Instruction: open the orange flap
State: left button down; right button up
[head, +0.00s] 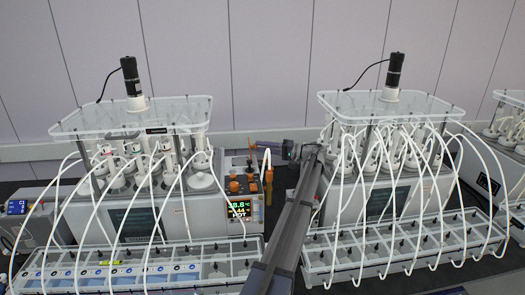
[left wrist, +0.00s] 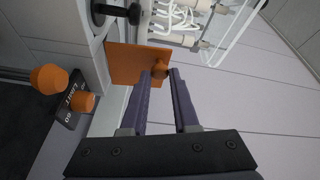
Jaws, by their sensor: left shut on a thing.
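The orange flap (left wrist: 132,64) is a flat square panel in the left wrist view, with a small round orange knob (left wrist: 160,70) near its right edge. My left gripper (left wrist: 162,73) has its two dark fingers on either side of that knob and is shut on it. In the head view my left gripper (head: 284,149) is beside the orange-fitted control unit between the two reactor benches. There the flap is too small to make out clearly. How far the flap stands from its frame is hard to tell. My right gripper is not in view.
The control unit's lit display (head: 238,208) faces front, with orange knobs (head: 234,186) above it. Two orange knobs (left wrist: 48,78) show in the left wrist view. Reactor racks with white tubes (head: 385,160) stand left and right of my arm.

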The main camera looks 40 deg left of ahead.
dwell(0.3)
pick_arm(q)
jog(key=c, duration=0.7)
grip_release()
jog(key=shift+o, duration=0.2)
notch_tip(320, 180, up, 10)
jog(key=p, duration=1)
jog(key=shift+s+f, duration=0.1)
